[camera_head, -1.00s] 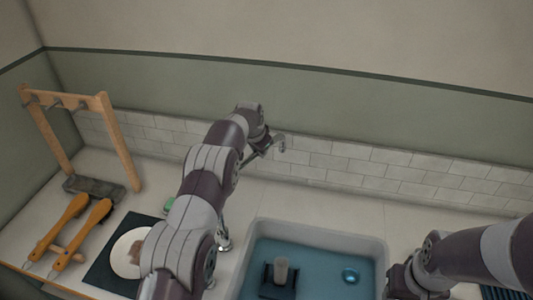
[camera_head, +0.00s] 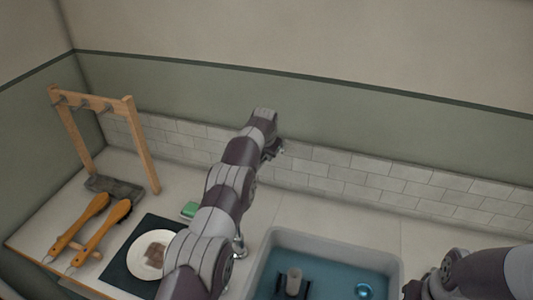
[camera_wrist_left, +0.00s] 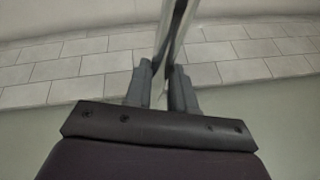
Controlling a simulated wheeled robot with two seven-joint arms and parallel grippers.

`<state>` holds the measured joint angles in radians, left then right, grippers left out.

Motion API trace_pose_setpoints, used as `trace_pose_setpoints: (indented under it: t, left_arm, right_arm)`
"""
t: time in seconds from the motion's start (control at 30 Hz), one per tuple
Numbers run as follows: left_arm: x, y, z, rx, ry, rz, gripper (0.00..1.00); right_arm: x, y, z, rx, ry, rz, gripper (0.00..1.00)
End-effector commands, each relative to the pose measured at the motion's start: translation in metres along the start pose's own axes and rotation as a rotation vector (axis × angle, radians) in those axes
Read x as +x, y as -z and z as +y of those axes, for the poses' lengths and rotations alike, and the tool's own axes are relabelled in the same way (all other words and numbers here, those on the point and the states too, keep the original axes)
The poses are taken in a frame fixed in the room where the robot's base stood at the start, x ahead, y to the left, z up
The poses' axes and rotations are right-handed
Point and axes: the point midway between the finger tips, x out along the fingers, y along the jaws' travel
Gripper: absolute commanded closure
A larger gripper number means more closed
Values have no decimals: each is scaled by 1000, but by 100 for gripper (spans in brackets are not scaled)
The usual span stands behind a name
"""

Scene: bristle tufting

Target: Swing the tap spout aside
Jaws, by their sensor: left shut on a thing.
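My left arm reaches up and away from the bottom of the head view, and my left gripper (camera_head: 272,150) is near the tiled back wall. In the left wrist view the gripper (camera_wrist_left: 161,78) is shut on the shiny metal tap spout (camera_wrist_left: 178,28), a thin bar between the fingers. In the head view the spout is mostly hidden by the gripper and arm. The tap's metal base (camera_head: 239,247) stands on the counter left of the sink (camera_head: 330,245), partly behind my arm. My right arm shows at lower right; its gripper is out of frame.
The sink holds blue water, a dark block with a pale cylinder (camera_head: 294,280) and a blue round item (camera_head: 363,291). To the left are a green sponge (camera_head: 190,210), a white plate (camera_head: 142,240) on a dark mat, wooden-handled brushes (camera_head: 92,228) and a wooden rack (camera_head: 140,140).

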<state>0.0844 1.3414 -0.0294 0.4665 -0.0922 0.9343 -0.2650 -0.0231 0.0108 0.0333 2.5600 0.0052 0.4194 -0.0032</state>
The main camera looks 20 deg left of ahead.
Motion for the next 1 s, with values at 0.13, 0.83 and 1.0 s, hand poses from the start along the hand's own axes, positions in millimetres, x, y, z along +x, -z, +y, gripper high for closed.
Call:
trace_pose_setpoints:
  t: [0.13, 0.83, 1.0]
  left_arm:
    - [-2, 2, -1, 0, 2, 6, 51]
    - [-53, -1, 1, 1, 2, 7, 51]
    - [-97, 1, 0, 1, 1, 5, 51]
  right_arm:
    - [0, 0, 0, 0, 0, 0, 57]
    - [32, -4, 0, 0, 0, 0, 57]
    - [34, -4, 0, 0, 0, 0, 57]
